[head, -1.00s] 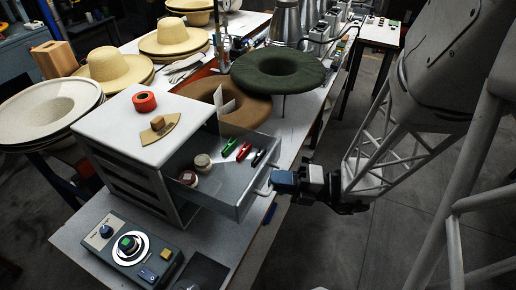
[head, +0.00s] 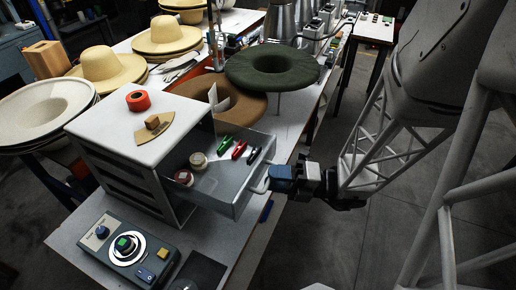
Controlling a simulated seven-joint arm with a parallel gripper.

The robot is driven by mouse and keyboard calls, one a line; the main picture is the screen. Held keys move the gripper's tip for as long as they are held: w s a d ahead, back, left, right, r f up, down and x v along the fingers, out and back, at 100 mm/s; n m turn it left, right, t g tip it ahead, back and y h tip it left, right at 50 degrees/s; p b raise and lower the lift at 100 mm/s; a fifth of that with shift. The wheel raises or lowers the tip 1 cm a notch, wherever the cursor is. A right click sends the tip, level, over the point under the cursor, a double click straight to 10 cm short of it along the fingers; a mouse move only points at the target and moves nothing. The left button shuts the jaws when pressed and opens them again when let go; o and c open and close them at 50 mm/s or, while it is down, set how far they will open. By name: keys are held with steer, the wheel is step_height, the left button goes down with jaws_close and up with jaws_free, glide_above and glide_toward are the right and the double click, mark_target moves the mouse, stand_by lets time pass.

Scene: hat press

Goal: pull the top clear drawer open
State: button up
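The top clear drawer (head: 233,201) stands well out of the right side of the white-topped cabinet (head: 108,127). Its see-through walls show small round tins (head: 198,161) and green, red and black items (head: 239,149) inside. A pale loop handle (head: 259,185) sticks out from the drawer front. My gripper (head: 272,179), with blue and grey parts, is at this handle and seems to touch it. The gap between the fingers is hidden, so I cannot tell whether they are closed on it. The lower drawers are in the cabinet.
A red tape roll (head: 138,100) and a wooden piece (head: 152,125) lie on the cabinet. A control box (head: 130,250) stands in front. Brown (head: 240,106) and green (head: 272,66) hats are behind the drawer. Floor right of the table is open.

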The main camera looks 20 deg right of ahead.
steer(key=v, duration=0.7)
stand_by(0.6)
steer(key=shift+s+d, duration=0.15)
steer(key=shift+d, duration=0.05)
stand_by(0.6)
steer(key=s+a+n+g+h, duration=0.35)
steer(key=a+n+g, duration=0.25)
steer(key=n, duration=0.5)
steer(key=s+a+n+g+h, duration=0.3)
steer(key=s+a+n+g, duration=0.3)
steer(key=n, duration=0.5)
steer(key=w+d+r+n+t+h, duration=0.4)
steer(key=w+r+n+t+h, duration=0.3)
steer(key=r+n+h, duration=0.5)
steer(key=w+r+n, duration=0.1)
steer(key=w+n, duration=0.1)
steer(key=n, duration=0.3)
